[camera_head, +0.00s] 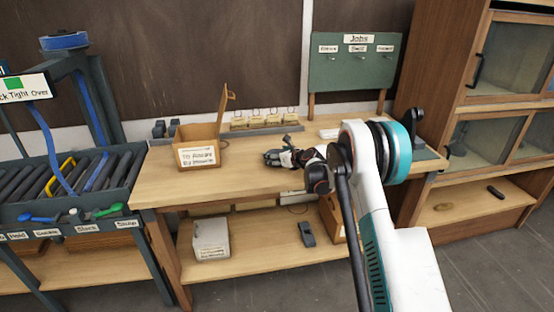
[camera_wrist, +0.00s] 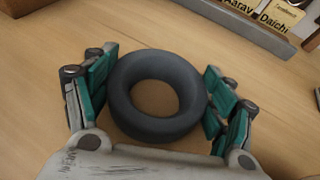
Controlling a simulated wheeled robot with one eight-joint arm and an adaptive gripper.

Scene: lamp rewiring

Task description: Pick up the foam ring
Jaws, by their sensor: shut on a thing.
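The foam ring (camera_wrist: 152,127) is a thick dark grey ring in the middle of the wrist view, with bare wood showing through its hole. My gripper (camera_wrist: 158,82) has its green-padded fingers on the left and right sides of the ring, shut on it. In the head view my gripper (camera_head: 284,158) is low over the middle of the workbench (camera_head: 225,183). The ring is hard to make out there among the dark fingers. I cannot tell whether the ring touches the bench top or is just above it.
An open cardboard box (camera_head: 197,157) with a label stands left of my gripper. A rack with name tags (camera_head: 265,124) runs along the bench's back. A green Jobs board (camera_head: 356,62) stands behind. The bench's front left is clear. A roller conveyor (camera_head: 70,180) adjoins on the left.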

